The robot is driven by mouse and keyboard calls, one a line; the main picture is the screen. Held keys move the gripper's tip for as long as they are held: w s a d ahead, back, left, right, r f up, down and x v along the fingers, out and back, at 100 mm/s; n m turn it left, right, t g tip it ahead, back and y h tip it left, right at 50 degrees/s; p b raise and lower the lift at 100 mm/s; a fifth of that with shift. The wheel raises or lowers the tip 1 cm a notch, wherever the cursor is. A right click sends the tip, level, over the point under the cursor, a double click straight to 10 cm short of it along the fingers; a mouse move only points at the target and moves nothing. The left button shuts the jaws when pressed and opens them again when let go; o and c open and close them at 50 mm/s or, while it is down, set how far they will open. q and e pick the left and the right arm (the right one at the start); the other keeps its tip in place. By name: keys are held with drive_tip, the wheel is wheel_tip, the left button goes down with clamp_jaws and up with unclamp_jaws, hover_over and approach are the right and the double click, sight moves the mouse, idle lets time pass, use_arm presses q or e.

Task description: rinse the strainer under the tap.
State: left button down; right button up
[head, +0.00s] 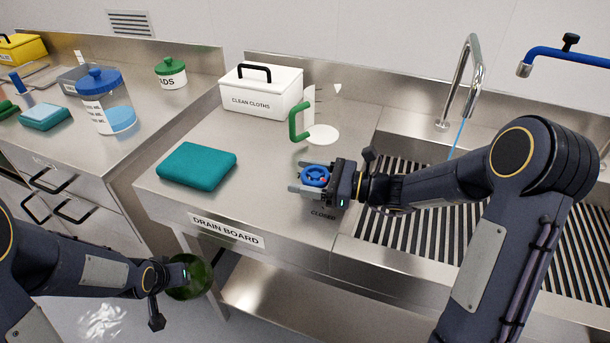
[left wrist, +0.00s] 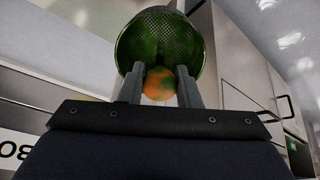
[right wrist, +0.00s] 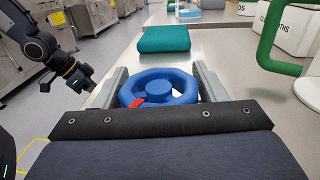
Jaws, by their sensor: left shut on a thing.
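The strainer is a green mesh bowl (head: 198,281), low in front of the drain board's left end. In the left wrist view its mesh (left wrist: 160,40) sits beyond the fingertips. My left gripper (head: 185,273) is shut on it; an orange-and-green rounded part (left wrist: 158,84) shows between the fingers. My right gripper (right wrist: 160,88) is open, with a finger on either side of a blue handwheel (right wrist: 158,90). The wheel (head: 315,175) is on the drain board, near a "CLOSED" mark. The tall tap (head: 470,70) stands over the slatted sink, with a thin blue stream below its spout.
The drain board (head: 260,185) carries a teal cloth (head: 197,165), a white "CLEAN CLOTHS" box (head: 261,90) and a green handle (head: 297,122) beside a white disc (head: 322,134). The slatted sink (head: 405,225) lies to the right, partly behind my right arm. A gap separates the left counter.

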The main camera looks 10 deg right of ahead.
drive_tip(key=shift+o, duration=1.3)
drive_tip(key=shift+d, duration=0.15)
drive_tip(key=v, duration=1.2)
drive_tip(key=shift+b, duration=0.35)
